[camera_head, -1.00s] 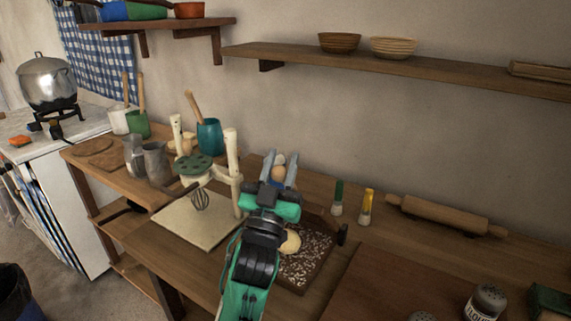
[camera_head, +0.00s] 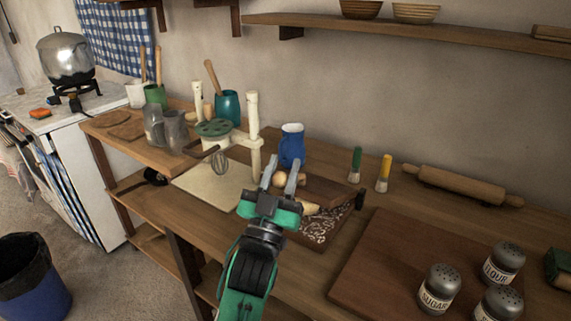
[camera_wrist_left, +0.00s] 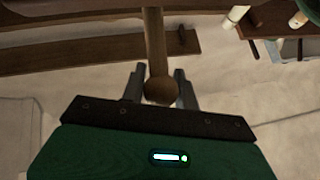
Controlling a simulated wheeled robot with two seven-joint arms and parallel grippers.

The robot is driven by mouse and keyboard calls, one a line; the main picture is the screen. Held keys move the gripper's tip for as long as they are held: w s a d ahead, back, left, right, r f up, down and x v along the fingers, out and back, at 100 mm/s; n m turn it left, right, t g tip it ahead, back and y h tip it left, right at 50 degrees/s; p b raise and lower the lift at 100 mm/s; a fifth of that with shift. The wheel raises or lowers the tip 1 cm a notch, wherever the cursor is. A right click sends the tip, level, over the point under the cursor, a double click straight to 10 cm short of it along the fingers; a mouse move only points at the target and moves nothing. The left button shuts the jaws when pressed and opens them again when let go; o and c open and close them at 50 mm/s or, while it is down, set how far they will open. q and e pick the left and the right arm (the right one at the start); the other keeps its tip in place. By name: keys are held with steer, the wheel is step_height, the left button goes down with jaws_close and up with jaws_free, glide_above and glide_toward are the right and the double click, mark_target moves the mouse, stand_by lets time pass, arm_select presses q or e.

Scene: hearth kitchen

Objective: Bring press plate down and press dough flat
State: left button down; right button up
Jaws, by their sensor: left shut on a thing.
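My left gripper (camera_head: 281,174) is shut on the round wooden knob (camera_wrist_left: 161,89) at the end of a handle, which lies between its fingers in the left wrist view. The handle runs away from the gripper toward a dark wooden board. In the head view, the dark brown press plate (camera_head: 328,190) lies low over the rear of the floured press base (camera_head: 322,232). The pale dough (camera_head: 309,208) shows only partly, between the gripper and plate edge; whether the plate touches it I cannot tell. My right gripper is not in view.
Shakers (camera_head: 438,287) stand on a board at front right.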

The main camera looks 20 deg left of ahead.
arm_select(q)
steer(key=shift+s+f, duration=0.1)
steer(key=shift+s, duration=0.35)
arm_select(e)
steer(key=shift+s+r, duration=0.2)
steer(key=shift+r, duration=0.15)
arm_select(q)
steer(key=shift+a, duration=0.1)
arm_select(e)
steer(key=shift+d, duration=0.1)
